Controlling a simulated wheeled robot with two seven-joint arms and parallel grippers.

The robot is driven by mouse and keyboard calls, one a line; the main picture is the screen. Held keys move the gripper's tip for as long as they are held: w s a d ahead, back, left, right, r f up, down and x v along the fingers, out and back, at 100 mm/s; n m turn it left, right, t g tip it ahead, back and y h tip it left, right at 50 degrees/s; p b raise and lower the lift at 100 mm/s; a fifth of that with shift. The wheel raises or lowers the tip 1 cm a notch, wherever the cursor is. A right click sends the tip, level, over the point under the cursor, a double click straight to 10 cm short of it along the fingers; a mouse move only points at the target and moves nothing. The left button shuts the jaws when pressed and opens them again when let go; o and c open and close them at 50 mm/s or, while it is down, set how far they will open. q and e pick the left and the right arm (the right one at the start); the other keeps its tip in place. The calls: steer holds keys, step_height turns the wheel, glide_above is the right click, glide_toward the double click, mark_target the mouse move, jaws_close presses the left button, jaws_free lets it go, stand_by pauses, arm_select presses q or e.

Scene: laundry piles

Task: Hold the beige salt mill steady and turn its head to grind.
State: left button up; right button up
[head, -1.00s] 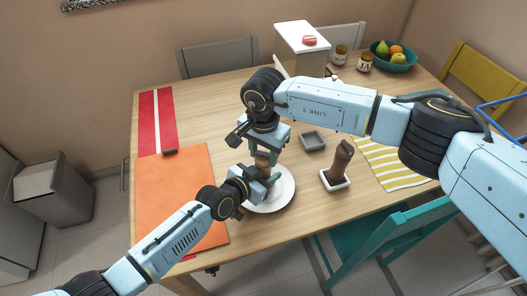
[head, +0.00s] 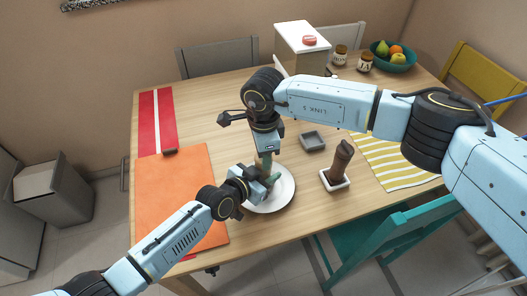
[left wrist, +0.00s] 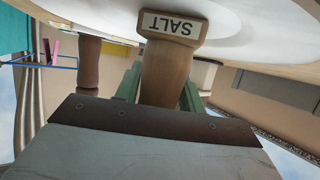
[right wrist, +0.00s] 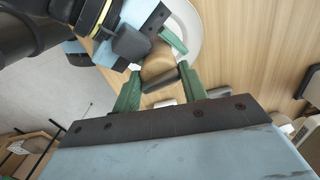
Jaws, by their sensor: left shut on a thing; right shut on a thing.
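The beige salt mill (left wrist: 165,75) stands on a white plate (head: 286,200). Its base carries a SALT label (left wrist: 172,27) in the left wrist view. My left gripper (head: 268,183) is shut around the mill's body from the side, low over the plate; its green fingers flank the body in the left wrist view (left wrist: 160,88). My right gripper (head: 266,157) points down from above and is shut on the mill's upper end. In the right wrist view its fingers (right wrist: 158,86) lie on either side of the mill's top (right wrist: 157,62). In the head view the grippers mostly hide the mill.
A dark brown mill (head: 340,163) stands in a white square tray (head: 343,186) to the right. A grey square dish (head: 312,140) lies behind the plate. An orange placemat (head: 170,190) is left, a yellow striped cloth (head: 395,166) right. A teal chair (head: 385,235) stands in front.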

steer(key=shift+r+m, duration=0.1)
steer(key=shift+m, duration=0.4)
steer(key=o, duration=1)
steer(key=shift+c, duration=0.2)
step_height(320, 180, up, 12)
arm_select(q)
steer(key=o, duration=1.2)
steer(key=shift+o, duration=0.2)
